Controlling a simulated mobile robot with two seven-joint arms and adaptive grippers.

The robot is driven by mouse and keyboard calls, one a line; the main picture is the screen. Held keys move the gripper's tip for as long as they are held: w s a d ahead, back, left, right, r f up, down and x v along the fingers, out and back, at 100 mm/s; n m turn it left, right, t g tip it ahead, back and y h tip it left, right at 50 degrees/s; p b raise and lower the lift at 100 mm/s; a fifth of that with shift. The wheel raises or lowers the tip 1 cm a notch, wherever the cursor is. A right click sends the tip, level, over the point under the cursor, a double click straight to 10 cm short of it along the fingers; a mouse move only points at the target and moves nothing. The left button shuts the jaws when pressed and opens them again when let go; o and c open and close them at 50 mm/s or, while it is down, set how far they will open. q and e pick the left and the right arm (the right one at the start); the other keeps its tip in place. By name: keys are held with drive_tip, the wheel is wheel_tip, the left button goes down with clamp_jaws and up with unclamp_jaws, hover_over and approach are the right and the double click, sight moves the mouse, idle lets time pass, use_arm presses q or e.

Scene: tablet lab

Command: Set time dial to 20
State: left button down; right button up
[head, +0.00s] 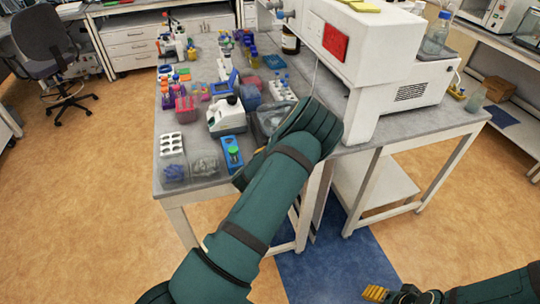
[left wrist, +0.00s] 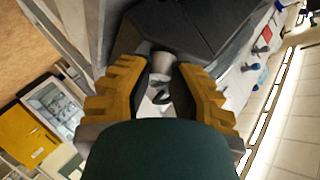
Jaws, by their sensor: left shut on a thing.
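My left arm reaches over the front right of the lab table (head: 200,185) in the head view, and its wrist hides the gripper's fingers and what they hold. In the left wrist view the two yellow fingers of my left gripper (left wrist: 160,68) close from both sides on a small pale grey, round part (left wrist: 160,61), which looks like the time dial. It sits against a dark surface (left wrist: 195,25). Its scale and pointer cannot be read. My right gripper (head: 374,293) is low at the bottom right of the head view, away from the table; its opening is unclear.
A white machine with a red panel (head: 334,42) stands right of my left wrist. Left of it are a white balance-like device (head: 226,115), a blue device (head: 232,152), a white tube rack (head: 171,144) and several small items.

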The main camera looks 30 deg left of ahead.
use_arm(q)
drive_tip(key=shift+w, duration=0.1)
drive_tip(key=c, duration=0.8)
unclamp_jaws()
drive_tip(key=shift+o, duration=0.2)
drive_tip(key=v, duration=1.2)
drive_tip(key=shift+d, duration=0.1)
